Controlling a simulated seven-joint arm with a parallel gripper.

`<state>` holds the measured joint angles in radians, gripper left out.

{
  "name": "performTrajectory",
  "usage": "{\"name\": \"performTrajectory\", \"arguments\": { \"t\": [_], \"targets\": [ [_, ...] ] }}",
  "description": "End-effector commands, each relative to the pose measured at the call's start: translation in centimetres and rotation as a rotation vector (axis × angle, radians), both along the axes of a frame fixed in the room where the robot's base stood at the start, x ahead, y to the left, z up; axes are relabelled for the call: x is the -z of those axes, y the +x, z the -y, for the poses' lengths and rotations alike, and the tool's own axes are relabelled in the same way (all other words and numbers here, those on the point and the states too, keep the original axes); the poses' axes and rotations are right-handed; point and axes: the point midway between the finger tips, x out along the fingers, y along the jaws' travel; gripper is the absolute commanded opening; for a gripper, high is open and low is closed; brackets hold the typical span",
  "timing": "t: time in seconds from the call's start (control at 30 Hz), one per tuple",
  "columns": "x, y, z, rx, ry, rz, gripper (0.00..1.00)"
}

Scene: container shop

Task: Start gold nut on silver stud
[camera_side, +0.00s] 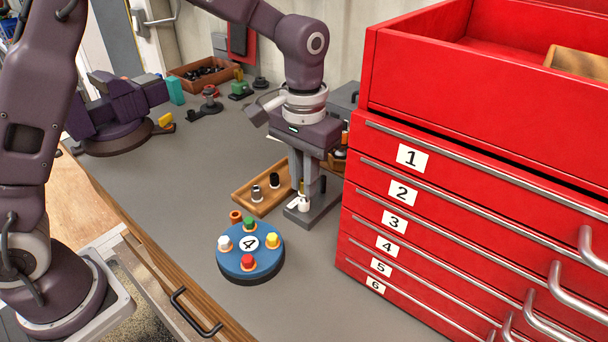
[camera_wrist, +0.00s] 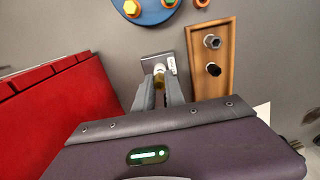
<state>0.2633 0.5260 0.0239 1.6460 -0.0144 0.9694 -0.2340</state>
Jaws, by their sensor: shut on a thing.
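My gripper (camera_side: 302,190) points down over a small grey plate (camera_side: 322,212), close to the drawer unit. It is shut on the gold nut, a small gold piece (camera_wrist: 158,82) between the fingertips in the wrist view. In the side view the fingers mostly hide the nut. A pale, silvery stud (camera_side: 304,204) stands on the plate right at the fingertips. In the wrist view the plate (camera_wrist: 150,61) shows just beyond the fingertips. I cannot tell whether the nut touches the stud or how well they line up.
A wooden tray (camera_side: 244,200) holding a silver piece and a black piece lies left of the plate. A blue disc (camera_side: 236,268) marked 4 with coloured knobs stands in front, an orange ring (camera_side: 236,216) behind it. A red drawer unit (camera_side: 420,215) rises close on the right.

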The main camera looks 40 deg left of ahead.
Motion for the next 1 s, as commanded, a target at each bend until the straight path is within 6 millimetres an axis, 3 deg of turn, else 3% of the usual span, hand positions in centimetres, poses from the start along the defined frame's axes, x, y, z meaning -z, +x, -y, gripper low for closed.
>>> {"name": "performTrajectory", "arguments": {
  "t": [0.77,1.0],
  "targets": [
    [1.4,0.0,0.0,0.019,0.000,0.000,0.00],
    [1.5,0.0,0.0,0.540,-0.002,0.000,0.00]
  ]
}}
